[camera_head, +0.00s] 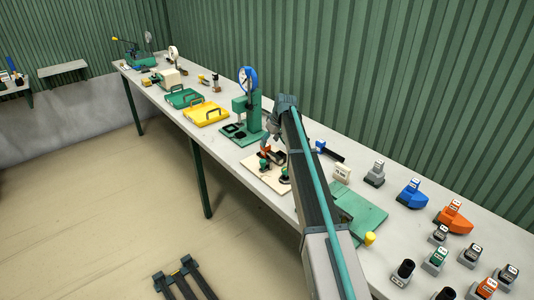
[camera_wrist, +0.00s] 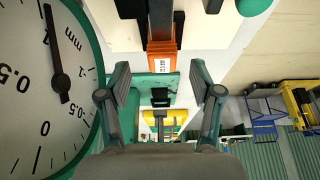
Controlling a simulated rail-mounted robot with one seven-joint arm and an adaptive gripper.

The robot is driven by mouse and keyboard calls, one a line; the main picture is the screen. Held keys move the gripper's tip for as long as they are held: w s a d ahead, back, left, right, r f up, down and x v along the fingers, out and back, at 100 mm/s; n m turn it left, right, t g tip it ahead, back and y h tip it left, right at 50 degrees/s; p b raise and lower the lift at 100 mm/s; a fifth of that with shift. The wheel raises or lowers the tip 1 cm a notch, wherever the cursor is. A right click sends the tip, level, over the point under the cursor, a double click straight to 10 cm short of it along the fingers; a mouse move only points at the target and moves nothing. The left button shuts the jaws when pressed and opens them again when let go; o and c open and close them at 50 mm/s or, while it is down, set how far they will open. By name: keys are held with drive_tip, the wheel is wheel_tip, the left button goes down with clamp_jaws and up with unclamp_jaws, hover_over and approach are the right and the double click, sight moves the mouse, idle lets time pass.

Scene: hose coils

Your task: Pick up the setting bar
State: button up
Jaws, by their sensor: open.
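An orange piece with a white label (camera_wrist: 163,66) and dark parts above it shows at the top middle of the wrist view. It looks like the setting bar, but I cannot tell for sure. In the head view an orange piece (camera_head: 265,149) lies on the cream board (camera_head: 251,163), partly hidden by my arm. My gripper (camera_wrist: 160,78) is open, its two fingers apart on either side of the orange piece's line in the wrist view. Nothing shows held between them. In the head view my gripper (camera_head: 269,138) is small, just above the board.
A green gauge stand (camera_head: 254,105) with a blue-rimmed dial stands beside my gripper. A large dial (camera_wrist: 50,85) fills the left of the wrist view. Yellow (camera_head: 206,113) and green (camera_head: 184,98) trays lie farther along the bench. Several labelled blocks stand at the right.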

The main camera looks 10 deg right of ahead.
sight(267, 146)
drive_tip(key=shift+w+a+f+p, duration=0.25)
drive_tip(key=shift+f+p, duration=0.25)
drive_tip(key=shift+p+x, duration=0.7)
drive_tip(key=shift+x, duration=1.25)
clamp_jaws()
